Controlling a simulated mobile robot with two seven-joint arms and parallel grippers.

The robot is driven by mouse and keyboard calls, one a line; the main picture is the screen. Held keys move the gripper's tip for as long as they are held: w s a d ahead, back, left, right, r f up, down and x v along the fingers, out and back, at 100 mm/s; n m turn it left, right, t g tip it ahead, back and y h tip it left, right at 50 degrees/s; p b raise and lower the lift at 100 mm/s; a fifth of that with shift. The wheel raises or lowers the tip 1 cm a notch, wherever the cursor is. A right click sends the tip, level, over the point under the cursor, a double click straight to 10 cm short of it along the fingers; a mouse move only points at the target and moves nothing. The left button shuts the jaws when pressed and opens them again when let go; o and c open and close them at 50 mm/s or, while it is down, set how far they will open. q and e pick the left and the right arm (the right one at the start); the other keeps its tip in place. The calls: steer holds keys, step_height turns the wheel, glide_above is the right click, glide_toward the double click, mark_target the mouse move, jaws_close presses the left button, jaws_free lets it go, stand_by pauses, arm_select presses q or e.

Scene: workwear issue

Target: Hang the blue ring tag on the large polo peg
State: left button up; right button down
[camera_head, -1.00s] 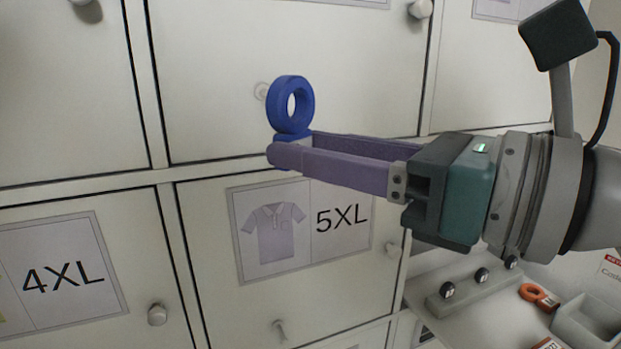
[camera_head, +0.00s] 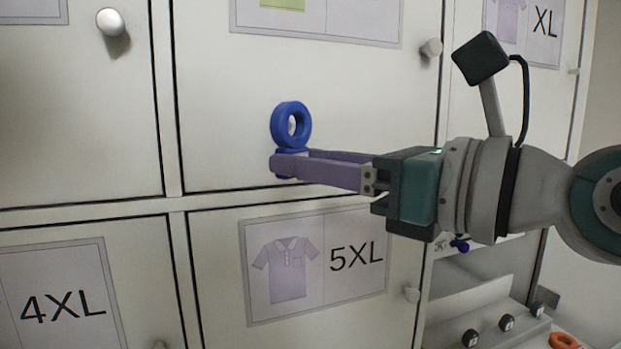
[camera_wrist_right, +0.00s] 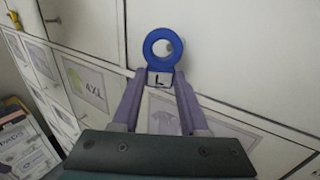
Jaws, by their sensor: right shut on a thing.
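The blue ring tag (camera_head: 291,107) is upright in front of a white locker door, its hole facing the door. My right gripper (camera_head: 285,164) is shut on the tag's lower block. In the right wrist view the ring (camera_wrist_right: 149,47) stands above the fingertips (camera_wrist_right: 160,80), and the block carries an "L". A pale peg (camera_head: 292,125) shows through the ring's hole; it also shows there in the wrist view (camera_wrist_right: 168,47). I cannot tell whether the ring is around the peg or in front of it. My left gripper is not in view.
That door's label (camera_head: 350,20) is cut off at the top, showing a yellow-green patch. Below is the 5XL polo door (camera_head: 220,290), with the 4XL label (camera_head: 62,305) left of it. Door knobs (camera_head: 431,47) stick out. An orange ring (camera_head: 564,341) lies at lower right.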

steer(key=shift+w+a+f+b, duration=0.15)
steer(key=shift+w+a+b, duration=0.1)
steer(key=shift+w+b, duration=0.5)
steer(key=shift+w+a+f+b, duration=0.15)
steer(key=shift+w+a+b, duration=0.1)
steer(key=shift+w+b, duration=0.45)
steer(key=shift+w+f, duration=0.1)
steer(key=shift+w, duration=0.2)
